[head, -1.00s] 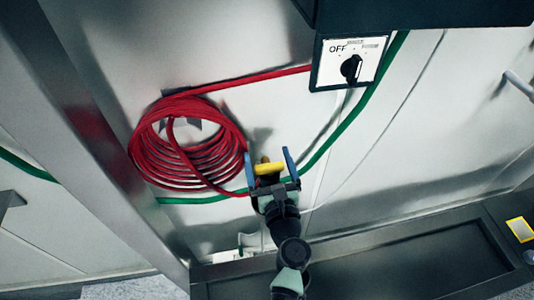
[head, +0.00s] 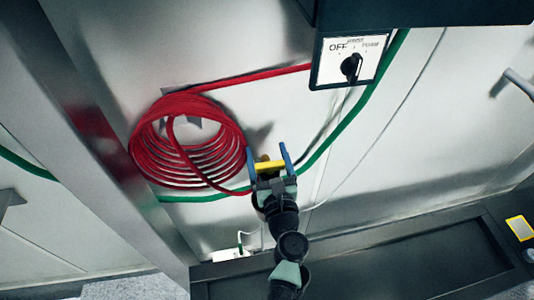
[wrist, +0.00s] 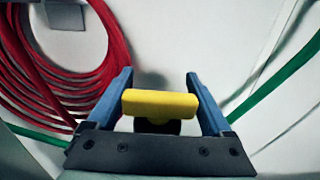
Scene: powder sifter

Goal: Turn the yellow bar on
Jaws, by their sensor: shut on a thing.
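The yellow bar (head: 270,166) sits low on the pale metal wall, to the right of the red hose coil. My gripper (head: 268,158) reaches up to it, with one blue finger at each end of the bar. In the wrist view the yellow bar (wrist: 160,104) lies level across the gap between the blue fingers of my gripper (wrist: 159,82), which are shut on its ends. A dark round part shows just below the bar. The rest of its mount is hidden behind the bar and my gripper.
A coiled red hose (head: 185,150) hangs close on the left. A green hose (head: 345,125) runs behind and to the right. A switch panel (head: 349,60) marked OFF with a black knob is above right. A dark ledge (head: 370,265) lies below.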

